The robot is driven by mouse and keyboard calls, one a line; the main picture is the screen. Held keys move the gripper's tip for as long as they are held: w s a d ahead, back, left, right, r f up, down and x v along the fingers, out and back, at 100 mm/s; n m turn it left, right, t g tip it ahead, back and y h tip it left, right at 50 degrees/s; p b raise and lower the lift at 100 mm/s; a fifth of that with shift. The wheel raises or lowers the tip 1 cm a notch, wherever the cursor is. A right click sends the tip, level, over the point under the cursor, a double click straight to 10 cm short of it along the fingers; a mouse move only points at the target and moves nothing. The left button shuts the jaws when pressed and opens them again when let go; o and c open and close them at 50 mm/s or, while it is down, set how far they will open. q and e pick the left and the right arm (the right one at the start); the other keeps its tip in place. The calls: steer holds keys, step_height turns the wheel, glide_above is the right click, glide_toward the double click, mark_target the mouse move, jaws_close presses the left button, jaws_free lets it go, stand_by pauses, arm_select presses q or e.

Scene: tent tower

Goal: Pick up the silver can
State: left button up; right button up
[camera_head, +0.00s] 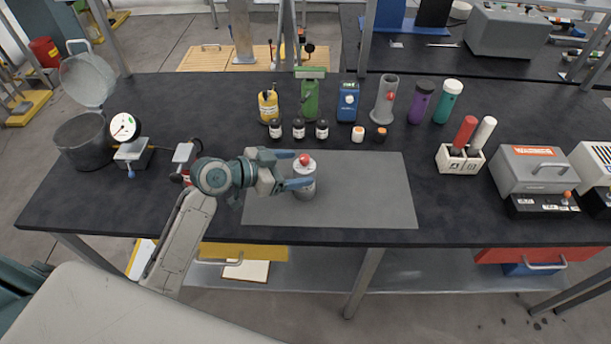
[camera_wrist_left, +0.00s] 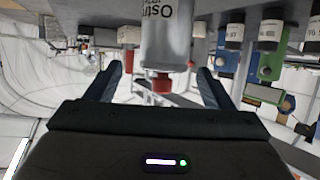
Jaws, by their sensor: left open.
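The silver can (camera_head: 305,187) stands upright on the grey mat (camera_head: 370,190), with a red top. My left gripper (camera_head: 293,170) is at the can, its jaws open and its two fingers reaching to either side of it. In the left wrist view the can (camera_wrist_left: 166,35) appears upside down, with dark lettering on its side and its red top (camera_wrist_left: 161,85) between the open fingers (camera_wrist_left: 160,85). I cannot tell whether a finger touches the can. My right gripper is not in view.
Small dark bottles (camera_head: 298,129), a yellow bottle (camera_head: 268,106) and a green device (camera_head: 310,98) stand behind the mat. A pot (camera_head: 84,143) and a gauge (camera_head: 124,128) stand at the left. A white holder (camera_head: 459,160) is at the right. The mat's right half is clear.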

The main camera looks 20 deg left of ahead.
mark_target(311, 162)
arm_select(q)
steer(key=shift+w+d, duration=0.2)
steer(key=shift+w+d+f+p, duration=0.1)
steer(key=shift+w+d+p, duration=0.45)
steer(key=shift+w+p, duration=0.4)
steer(key=shift+p+x, duration=0.65)
steer(key=shift+x, duration=0.5)
steer(key=shift+w+d+f, duration=0.15)
steer(key=shift+d+f, duration=0.1)
steer(key=shift+f, duration=0.2)
steer(key=shift+a, duration=0.1)
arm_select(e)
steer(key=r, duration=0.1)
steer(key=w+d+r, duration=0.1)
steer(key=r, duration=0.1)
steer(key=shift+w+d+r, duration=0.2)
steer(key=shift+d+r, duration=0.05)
arm_select(q)
steer(key=shift+c, duration=1.4)
steer(key=c, duration=1.1)
steer(key=shift+r, duration=0.1)
steer(key=shift+c, duration=0.2)
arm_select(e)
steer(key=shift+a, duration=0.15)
arm_select(q)
steer(key=shift+r, duration=0.1)
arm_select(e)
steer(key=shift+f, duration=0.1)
